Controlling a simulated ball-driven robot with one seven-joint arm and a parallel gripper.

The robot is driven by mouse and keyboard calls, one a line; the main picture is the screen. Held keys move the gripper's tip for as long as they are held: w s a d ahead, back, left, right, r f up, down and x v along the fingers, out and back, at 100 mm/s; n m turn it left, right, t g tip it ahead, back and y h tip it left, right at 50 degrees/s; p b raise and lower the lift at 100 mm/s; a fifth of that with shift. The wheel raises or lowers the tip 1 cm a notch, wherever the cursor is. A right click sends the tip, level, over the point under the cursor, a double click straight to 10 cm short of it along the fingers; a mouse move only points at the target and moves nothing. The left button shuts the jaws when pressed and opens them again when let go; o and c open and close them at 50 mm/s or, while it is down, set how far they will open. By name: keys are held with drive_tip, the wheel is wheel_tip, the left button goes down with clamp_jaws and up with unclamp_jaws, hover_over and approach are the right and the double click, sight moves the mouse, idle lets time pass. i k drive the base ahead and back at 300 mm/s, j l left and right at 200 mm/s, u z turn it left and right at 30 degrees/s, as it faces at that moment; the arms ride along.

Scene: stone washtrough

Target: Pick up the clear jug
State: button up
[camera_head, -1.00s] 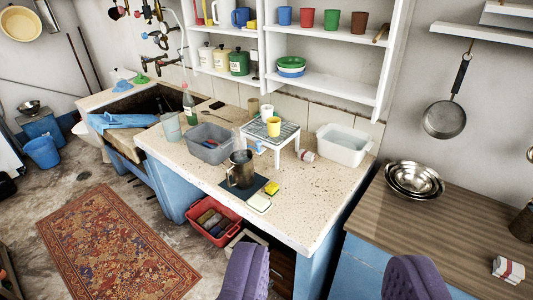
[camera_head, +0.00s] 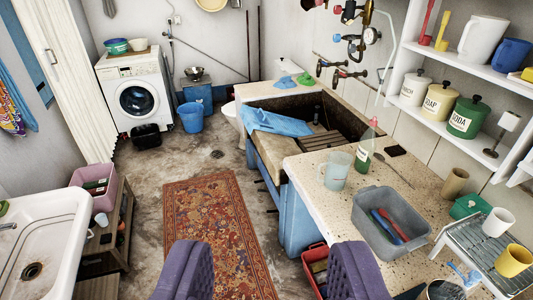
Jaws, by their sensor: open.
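The clear jug (camera_head: 336,172) stands upright on the speckled stone counter (camera_head: 310,205), near its left front edge. It is see-through, with a handle on its left side. A green-tinted bottle (camera_head: 366,150) with a red cap stands close behind it to the right. My gripper (camera_head: 271,262) shows as two purple fingers at the bottom of the view, wide apart, with nothing between them. The jug lies beyond the fingers, above the right finger in the picture, and is not touched.
A grey basin (camera_head: 390,229) with blue and red items sits right of the jug. A small slatted rack (camera_head: 470,246) with cups stands further right. The sunken trough (camera_head: 275,150) with a blue cloth (camera_head: 272,121) is left. A patterned rug (camera_head: 219,236) covers open floor.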

sight(332, 173)
drive_tip(key=i+u, duration=0.45)
drive_tip(key=i, duration=1.05)
